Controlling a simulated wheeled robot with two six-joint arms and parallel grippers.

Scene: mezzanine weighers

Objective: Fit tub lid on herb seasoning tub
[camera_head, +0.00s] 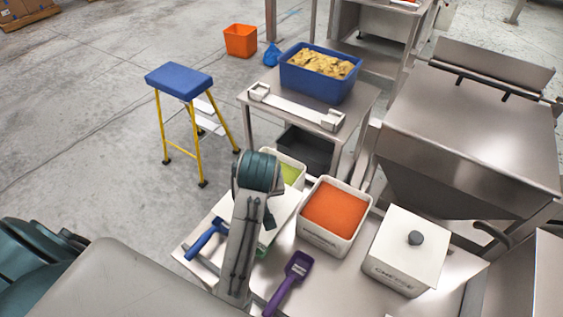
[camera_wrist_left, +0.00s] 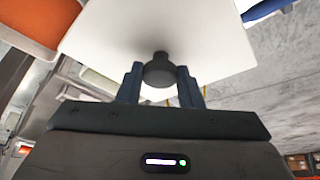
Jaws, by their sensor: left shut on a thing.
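The herb seasoning tub (camera_head: 299,162), likely the white tub with green contents, stands at the back left of the steel bench, partly hidden by my arm. Its green contents show, so it is at least partly uncovered. The white square tub lid (camera_head: 278,221) is in front of it, partly behind my left arm. In the left wrist view the lid (camera_wrist_left: 110,30) fills the top, and my left gripper (camera_wrist_left: 160,80) is shut on its dark round knob (camera_wrist_left: 160,70). Whether the lid touches the bench cannot be told. My right gripper is not in view.
A tub of orange seasoning (camera_head: 335,208) stands right of the lid. A lidded tub marked cheese (camera_head: 405,250) is further right. A blue scoop (camera_head: 205,240) and a purple scoop (camera_head: 289,282) lie on the bench. A side table with a blue crate (camera_head: 318,85) stands behind.

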